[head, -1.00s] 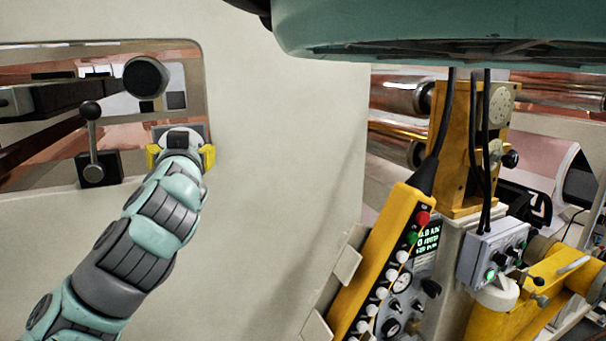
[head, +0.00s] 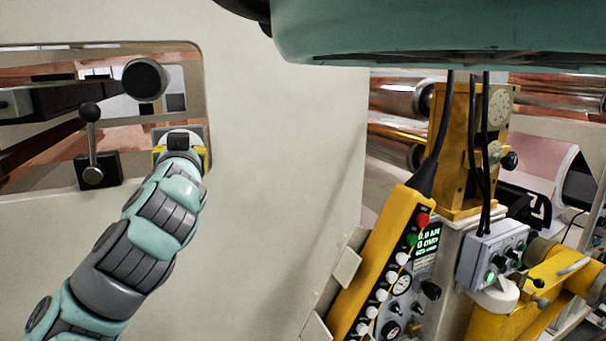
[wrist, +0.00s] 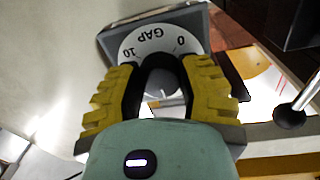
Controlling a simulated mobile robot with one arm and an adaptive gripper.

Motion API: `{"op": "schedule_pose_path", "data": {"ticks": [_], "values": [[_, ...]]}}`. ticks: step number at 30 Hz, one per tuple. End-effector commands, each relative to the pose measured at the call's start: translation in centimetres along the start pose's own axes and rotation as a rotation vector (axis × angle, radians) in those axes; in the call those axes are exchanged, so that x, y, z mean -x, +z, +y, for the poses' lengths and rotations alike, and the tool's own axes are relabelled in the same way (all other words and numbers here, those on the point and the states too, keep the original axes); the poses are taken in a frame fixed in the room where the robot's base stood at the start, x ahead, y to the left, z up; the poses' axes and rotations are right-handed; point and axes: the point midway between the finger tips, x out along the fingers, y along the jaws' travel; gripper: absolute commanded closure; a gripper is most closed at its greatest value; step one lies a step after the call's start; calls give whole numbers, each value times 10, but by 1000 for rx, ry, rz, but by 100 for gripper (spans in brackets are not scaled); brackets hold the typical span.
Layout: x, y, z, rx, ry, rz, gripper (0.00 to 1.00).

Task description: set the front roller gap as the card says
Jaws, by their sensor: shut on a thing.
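A white dial (wrist: 150,37) marked GAP, with 0 and 10 on its scale, sits in a grey square housing (wrist: 203,22) in the wrist view. The fingers cover parts of the dial, and I cannot read a setting. In the head view my gripper (head: 180,150) is at the housing, beside the wall opening, and hides most of the dial. I cannot identify the card.
A ball-topped lever (head: 91,140) stands left of my gripper; it also shows in the wrist view (wrist: 291,113). A dark round-ended bar (head: 146,79) is above. A yellow button pendant (head: 385,270) and a grey control box (head: 492,255) are at right. The pale panel between is bare.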

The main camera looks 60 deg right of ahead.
Motion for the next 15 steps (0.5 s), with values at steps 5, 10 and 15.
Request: {"op": "schedule_pose_path", "data": {"ticks": [5, 10, 15], "values": [[0, 2, 0, -70, 1, -6, 99], [0, 2, -1, -81, 1, -9, 99], [0, 2, -1, -80, 0, -10, 57]]}}
